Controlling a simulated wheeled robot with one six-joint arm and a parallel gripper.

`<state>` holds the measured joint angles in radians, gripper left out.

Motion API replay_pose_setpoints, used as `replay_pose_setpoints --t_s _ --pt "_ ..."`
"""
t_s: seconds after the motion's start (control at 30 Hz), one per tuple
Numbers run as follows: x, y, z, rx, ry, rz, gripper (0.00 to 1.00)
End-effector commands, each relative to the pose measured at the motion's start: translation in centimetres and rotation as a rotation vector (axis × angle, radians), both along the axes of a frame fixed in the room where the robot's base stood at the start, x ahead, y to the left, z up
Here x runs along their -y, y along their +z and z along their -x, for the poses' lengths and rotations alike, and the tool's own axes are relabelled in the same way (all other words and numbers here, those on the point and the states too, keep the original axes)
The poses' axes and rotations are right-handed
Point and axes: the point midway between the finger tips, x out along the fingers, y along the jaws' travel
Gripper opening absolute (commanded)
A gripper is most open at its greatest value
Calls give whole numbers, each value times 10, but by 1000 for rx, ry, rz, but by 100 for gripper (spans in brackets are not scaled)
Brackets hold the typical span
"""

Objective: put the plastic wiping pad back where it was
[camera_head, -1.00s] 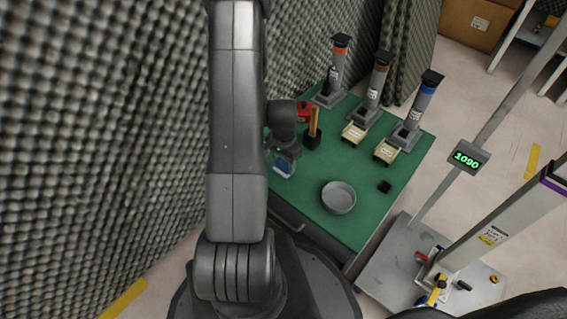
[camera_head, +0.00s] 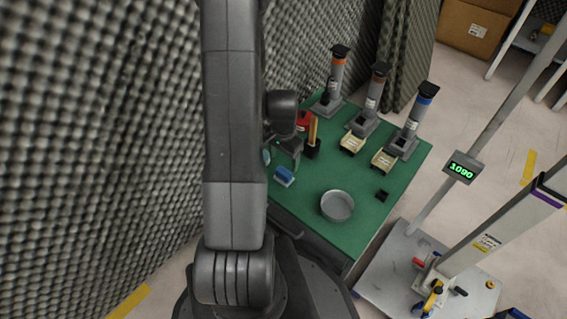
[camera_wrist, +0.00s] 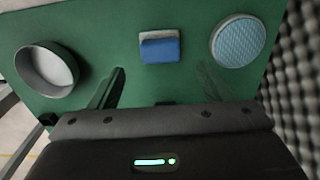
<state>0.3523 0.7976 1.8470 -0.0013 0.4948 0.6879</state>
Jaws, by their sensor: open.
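The wiping pad, seemingly the small blue block with a grey-white top (camera_head: 284,176), lies on the green table top (camera_head: 310,205) near its left edge. In the wrist view the pad (camera_wrist: 160,48) lies flat, beyond the fingertips and roughly centred between them. My gripper (camera_wrist: 163,82) is open and empty, its two fingers spread wide and apart from the pad. In the head view my gripper (camera_head: 291,147) is just behind the pad, partly covered by my arm. A round dish with a light blue textured face (camera_wrist: 238,42) lies right of the pad in the wrist view; my arm mostly hides it in the head view.
A grey round bowl (camera_head: 337,206) stands right of the pad. A black block with an orange-yellow upright (camera_head: 313,138), a red object (camera_head: 303,121), two cream bins (camera_head: 384,161) and several grey columns stand further back. A foam wall (camera_head: 100,130) borders the left.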

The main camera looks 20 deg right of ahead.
Motion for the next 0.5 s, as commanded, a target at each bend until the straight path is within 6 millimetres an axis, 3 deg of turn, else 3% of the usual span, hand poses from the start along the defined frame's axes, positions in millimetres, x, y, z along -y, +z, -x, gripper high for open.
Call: replay_pose_setpoints --t_s 0.03,0.2,0.5 --pt "0 15 -1 3 0 1 72" --pt "0 39 0 1 0 0 72" --pt "0 48 0 -1 0 0 72"
